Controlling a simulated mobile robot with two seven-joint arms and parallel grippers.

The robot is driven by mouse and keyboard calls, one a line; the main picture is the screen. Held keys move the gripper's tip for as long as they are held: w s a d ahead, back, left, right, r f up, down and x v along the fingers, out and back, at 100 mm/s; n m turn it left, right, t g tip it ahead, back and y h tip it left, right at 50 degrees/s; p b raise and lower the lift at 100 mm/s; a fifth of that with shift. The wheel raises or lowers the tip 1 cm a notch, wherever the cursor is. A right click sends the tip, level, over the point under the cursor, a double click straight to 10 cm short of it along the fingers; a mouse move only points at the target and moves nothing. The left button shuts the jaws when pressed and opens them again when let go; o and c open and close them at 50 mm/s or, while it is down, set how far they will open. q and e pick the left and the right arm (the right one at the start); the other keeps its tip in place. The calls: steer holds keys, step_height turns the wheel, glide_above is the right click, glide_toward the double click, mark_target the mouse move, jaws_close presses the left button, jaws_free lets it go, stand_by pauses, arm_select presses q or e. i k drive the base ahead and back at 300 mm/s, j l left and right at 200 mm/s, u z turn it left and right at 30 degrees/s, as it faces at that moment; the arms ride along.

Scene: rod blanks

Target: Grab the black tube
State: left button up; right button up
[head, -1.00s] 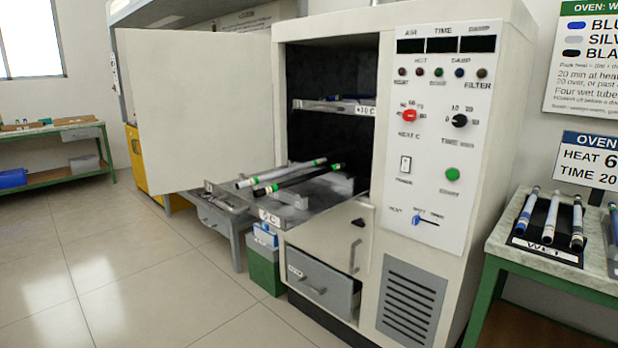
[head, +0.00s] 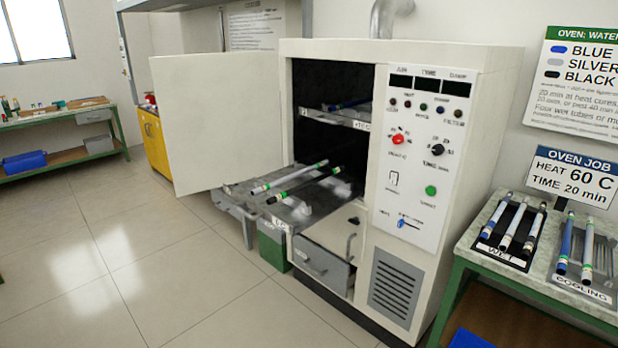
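A black tube (head: 301,186) with green bands lies on the pulled-out lower shelf (head: 300,214) of the open oven, in the head view. A silver tube (head: 288,177) with green bands lies beside it, to its left. Both point out of the oven mouth. On the right-hand table, a tray marked WET (head: 491,253) holds a blue tube (head: 496,214), a silver tube (head: 514,225) and a third tube (head: 535,229) whose colour I cannot tell surely. Neither of my grippers is in view.
The oven door (head: 220,120) stands wide open to the left. An upper shelf inside holds a blue tube (head: 348,103). A cooling tray (head: 584,288) with tubes lies on the right table. A drawer (head: 325,262) sticks out below the shelf. The floor in front is clear.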

mark_target(283, 194)
steer(key=i+j+u, duration=0.15)
steer(key=i, duration=0.8)
steer(key=i+j+u, duration=0.15)
steer(key=i, duration=0.75)
steer(key=j, duration=0.05)
